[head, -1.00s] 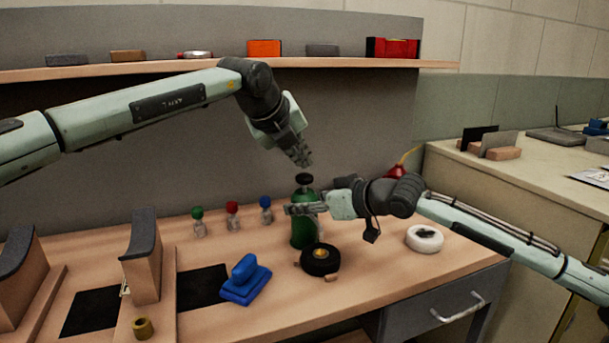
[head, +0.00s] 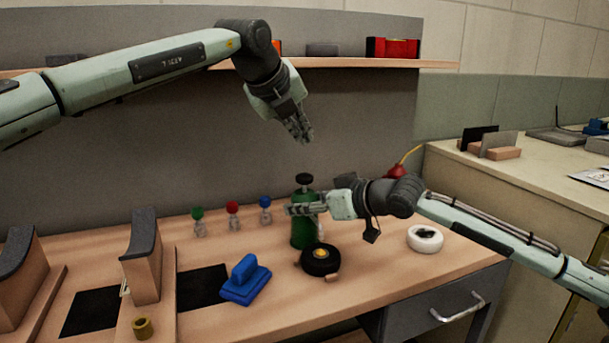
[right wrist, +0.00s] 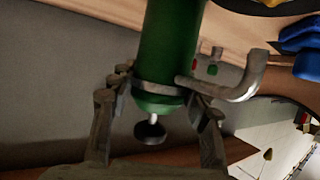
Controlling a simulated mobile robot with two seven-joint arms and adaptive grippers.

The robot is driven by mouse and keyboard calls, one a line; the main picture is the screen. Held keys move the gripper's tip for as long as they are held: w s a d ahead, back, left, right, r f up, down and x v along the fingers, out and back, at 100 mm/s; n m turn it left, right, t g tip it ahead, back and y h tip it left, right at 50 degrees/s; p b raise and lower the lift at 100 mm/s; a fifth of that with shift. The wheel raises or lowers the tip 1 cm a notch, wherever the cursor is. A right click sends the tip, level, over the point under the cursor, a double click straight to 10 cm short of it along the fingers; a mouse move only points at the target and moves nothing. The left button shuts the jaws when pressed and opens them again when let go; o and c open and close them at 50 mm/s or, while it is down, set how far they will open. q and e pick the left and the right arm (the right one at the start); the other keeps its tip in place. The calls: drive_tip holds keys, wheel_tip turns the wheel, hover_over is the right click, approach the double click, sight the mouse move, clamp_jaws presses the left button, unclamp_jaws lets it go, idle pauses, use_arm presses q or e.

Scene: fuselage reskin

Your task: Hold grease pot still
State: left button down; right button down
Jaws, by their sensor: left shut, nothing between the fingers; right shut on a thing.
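The grease pot is a green upright cylinder (head: 303,235) with a black knob (head: 304,179) on top, standing on the workbench. My right gripper (head: 292,209) is shut on the pot around its upper part. In the right wrist view the green pot (right wrist: 168,45) appears upside down between the two fingers of the right gripper (right wrist: 158,105), with a curved grey spout (right wrist: 240,85) at its side. My left gripper (head: 306,138) is shut and empty, above the knob and apart from it.
A black roll (head: 319,260) sits just in front of the pot, and a white roll (head: 425,238) lies to the right. Several small capped bottles (head: 233,217) stand at the back left. A blue handled block (head: 246,281) lies front left. A shelf (head: 345,65) runs above.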

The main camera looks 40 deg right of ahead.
drive_tip(key=c, duration=0.6)
unclamp_jaws()
drive_tip(key=shift+c, duration=0.2)
drive_tip(key=shift+s, duration=0.15)
